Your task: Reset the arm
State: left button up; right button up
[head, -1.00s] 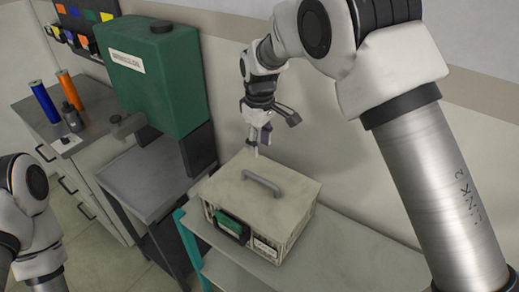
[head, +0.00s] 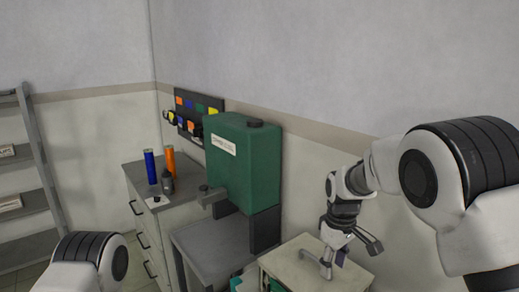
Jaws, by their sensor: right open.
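My right arm comes in from the right. Its gripper (head: 333,262) points down, open, above or beside the far side of the beige box (head: 287,265) at the bottom of the head view. Whether it touches the box cannot be told. Part of the box's handle is hidden around the gripper. Only a rounded white link of my left arm shows at the bottom left. The left gripper is out of view.
A grey cabinet (head: 148,228) at the left of the machine carries a blue cylinder (head: 151,167), an orange cylinder (head: 170,161) and a dark bottle (head: 167,182). A rack with coloured pieces (head: 190,105) hangs on the wall. A shelf unit (head: 37,150) stands at the far left.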

jog(key=s+d+f+m, duration=0.2)
jog(key=s+f, duration=0.2)
jog(key=f, duration=0.6)
jog(key=s+d+f+m, duration=0.1)
jog(key=s+d+f, duration=0.25)
jog(key=f, duration=0.65)
jog(key=s+d+f+m, duration=0.1)
jog(key=s+f+m, duration=0.3)
jog(key=s, duration=0.9)
jog(key=s+d+f+m, duration=0.1)
jog(key=s+f, duration=0.5)
jog(key=s, duration=0.7)
pick_arm(q)
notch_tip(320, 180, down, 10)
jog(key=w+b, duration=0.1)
jog(key=b, duration=0.9)
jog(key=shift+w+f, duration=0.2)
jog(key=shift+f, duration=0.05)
pick_arm(e)
notch_tip(320, 180, down, 10)
jog(key=shift+f, duration=0.25)
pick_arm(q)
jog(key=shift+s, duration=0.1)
pick_arm(e)
jog(key=shift+s, duration=0.2)
